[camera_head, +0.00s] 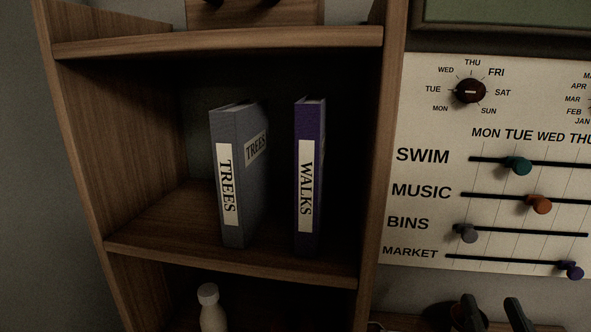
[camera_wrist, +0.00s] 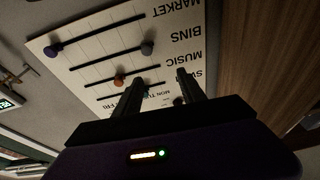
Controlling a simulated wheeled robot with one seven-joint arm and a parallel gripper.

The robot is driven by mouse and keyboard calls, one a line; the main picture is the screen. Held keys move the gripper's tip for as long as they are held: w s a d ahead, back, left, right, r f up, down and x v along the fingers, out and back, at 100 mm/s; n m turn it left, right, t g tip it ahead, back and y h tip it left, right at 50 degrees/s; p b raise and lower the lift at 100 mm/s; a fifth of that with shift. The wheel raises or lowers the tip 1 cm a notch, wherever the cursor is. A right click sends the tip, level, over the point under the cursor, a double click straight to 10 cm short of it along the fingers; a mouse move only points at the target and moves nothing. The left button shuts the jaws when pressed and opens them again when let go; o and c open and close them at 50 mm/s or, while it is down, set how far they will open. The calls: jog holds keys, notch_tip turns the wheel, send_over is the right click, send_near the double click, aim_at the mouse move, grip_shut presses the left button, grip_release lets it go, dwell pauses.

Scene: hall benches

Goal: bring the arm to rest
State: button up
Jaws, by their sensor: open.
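My gripper (camera_wrist: 158,86) shows in the wrist view with its two dark fingers apart and nothing between them. Beyond the fingers is the white planner board (camera_wrist: 105,60), seen upside down. In the head view the two dark shapes at the bottom right edge look like the fingertips of my gripper (camera_head: 491,304), below the board (camera_head: 430,232). They stand apart, to the right of the shelf. Most of my arm is out of view.
A wooden shelf unit (camera_head: 371,180) holds a grey TREES book (camera_head: 229,170), a purple WALKS book (camera_head: 308,170) and, lower down, a pale bottle (camera_head: 212,310). The board carries a day knob (camera_head: 470,91) and sliders, including a green one (camera_head: 518,165). A green panel (camera_head: 510,12) hangs above.

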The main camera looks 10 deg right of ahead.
jog(key=s+a+f+n+g+y, duration=0.1)
jog(key=s+a+f, duration=0.2)
jog(key=s+f, duration=0.3)
jog(key=s+a+f+n+g+y, duration=0.1)
jog(key=s+a+f, duration=0.3)
jog(key=s, duration=0.8)
jog(key=s+a+f+n+g+y, duration=0.1)
jog(key=s+a+f+g+y, duration=0.2)
jog(key=s+f, duration=0.6)
jog(key=shift+a, duration=0.4)
jog(key=shift+s, duration=0.1)
